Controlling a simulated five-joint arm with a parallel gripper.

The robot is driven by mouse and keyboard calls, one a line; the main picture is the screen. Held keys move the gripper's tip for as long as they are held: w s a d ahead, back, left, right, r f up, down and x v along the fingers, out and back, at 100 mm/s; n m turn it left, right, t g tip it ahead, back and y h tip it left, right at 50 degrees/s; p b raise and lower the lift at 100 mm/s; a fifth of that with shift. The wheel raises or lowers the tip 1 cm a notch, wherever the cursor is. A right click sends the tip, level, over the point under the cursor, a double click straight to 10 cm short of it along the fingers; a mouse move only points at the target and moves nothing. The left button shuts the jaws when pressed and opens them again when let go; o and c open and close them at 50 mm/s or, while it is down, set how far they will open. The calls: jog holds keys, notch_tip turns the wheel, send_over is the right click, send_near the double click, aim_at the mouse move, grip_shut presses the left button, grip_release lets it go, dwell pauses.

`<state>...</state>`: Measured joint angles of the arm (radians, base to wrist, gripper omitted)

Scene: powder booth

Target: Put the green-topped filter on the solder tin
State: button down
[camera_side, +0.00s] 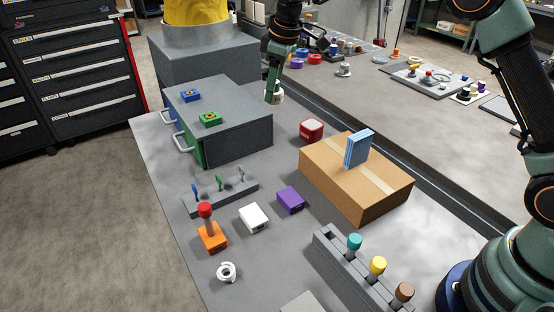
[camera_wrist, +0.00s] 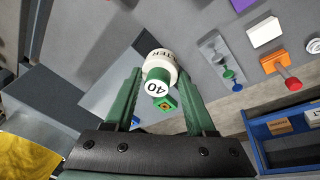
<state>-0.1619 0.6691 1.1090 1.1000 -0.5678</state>
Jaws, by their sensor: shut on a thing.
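The green-topped filter (camera_wrist: 163,64) is a white cylinder with "TER" readable on it and a green cap marked "40". It sits between the two fingers of my gripper (camera_wrist: 160,76), which are shut on it. In the side view my gripper (camera_side: 274,92) points down just behind the grey drawer cabinet, and only a bit of the white filter (camera_side: 281,97) shows at its tips. I cannot tell whether the filter touches the surface below. I cannot make out the solder tin for certain in either view.
The drawer cabinet (camera_side: 238,134) carries a blue block (camera_side: 190,95) and a green block (camera_side: 209,119). A white ring (camera_side: 226,272) lies at the front.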

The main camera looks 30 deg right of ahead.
jog(key=w+d+r+m, duration=0.2)
jog(key=w+d+r, duration=0.2)
jog(key=d, duration=0.4)
jog(key=r+m, duration=0.2)
send_over(309, 123)
jog(key=s, duration=0.1)
jog(key=shift+h, duration=0.4)
notch_tip(309, 123, down, 20)
jog(key=shift+f, duration=0.1)
jog(key=shift+c, duration=1.2)
grip_release()
